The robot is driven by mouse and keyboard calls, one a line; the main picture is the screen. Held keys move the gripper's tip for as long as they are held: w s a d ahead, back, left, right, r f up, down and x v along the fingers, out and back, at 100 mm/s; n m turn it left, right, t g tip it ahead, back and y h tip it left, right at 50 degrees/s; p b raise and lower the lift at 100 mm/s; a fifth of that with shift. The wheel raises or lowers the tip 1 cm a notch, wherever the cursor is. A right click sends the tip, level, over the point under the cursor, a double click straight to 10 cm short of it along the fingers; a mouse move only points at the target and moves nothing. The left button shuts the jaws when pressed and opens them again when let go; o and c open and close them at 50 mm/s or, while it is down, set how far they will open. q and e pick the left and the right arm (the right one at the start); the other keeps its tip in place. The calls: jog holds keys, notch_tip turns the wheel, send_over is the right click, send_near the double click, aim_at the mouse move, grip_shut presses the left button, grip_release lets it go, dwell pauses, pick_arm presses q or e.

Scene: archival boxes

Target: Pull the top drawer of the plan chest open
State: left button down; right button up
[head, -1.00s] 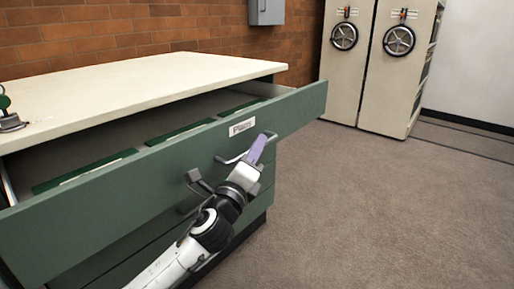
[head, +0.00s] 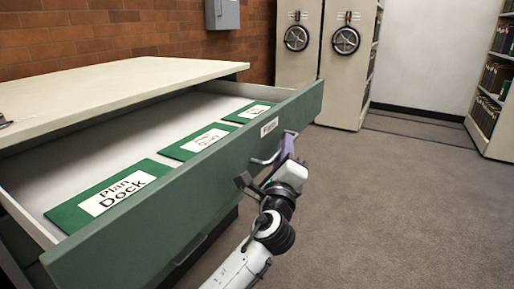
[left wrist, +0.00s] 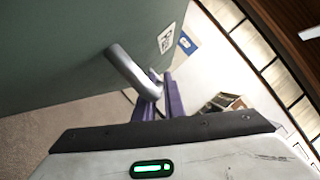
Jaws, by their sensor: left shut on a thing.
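The plan chest's top drawer (head: 200,186) is pulled well out, with its green front standing clear of the cream top (head: 110,88). Green folders lie inside; the nearest folder (head: 108,192) reads "Plan Dock". My left gripper (head: 287,144) is at the drawer front, just below the white label (head: 269,127). In the left wrist view its purple fingers (left wrist: 162,98) are closed around the end of the grey bar handle (left wrist: 130,72). The far part of the handle is partly hidden by the fingers. My right gripper is in neither view.
Open carpet (head: 400,210) lies to the right of the drawer. Cream mobile shelving with round handwheels (head: 345,41) stands at the back, and a bookshelf (head: 490,85) at the far right. A brick wall (head: 120,35) with a grey box is behind the chest.

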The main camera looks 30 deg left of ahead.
pick_arm(q)
jog(key=d, duration=0.4)
jog(key=shift+s, duration=0.1)
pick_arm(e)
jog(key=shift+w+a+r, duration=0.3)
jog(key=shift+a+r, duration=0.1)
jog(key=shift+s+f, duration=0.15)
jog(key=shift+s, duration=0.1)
pick_arm(q)
jog(key=c, duration=1.8)
grip_release()
jog(key=shift+c, duration=0.2)
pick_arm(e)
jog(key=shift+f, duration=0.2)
pick_arm(q)
jog(key=p+v, duration=0.1)
jog(key=v, duration=0.9)
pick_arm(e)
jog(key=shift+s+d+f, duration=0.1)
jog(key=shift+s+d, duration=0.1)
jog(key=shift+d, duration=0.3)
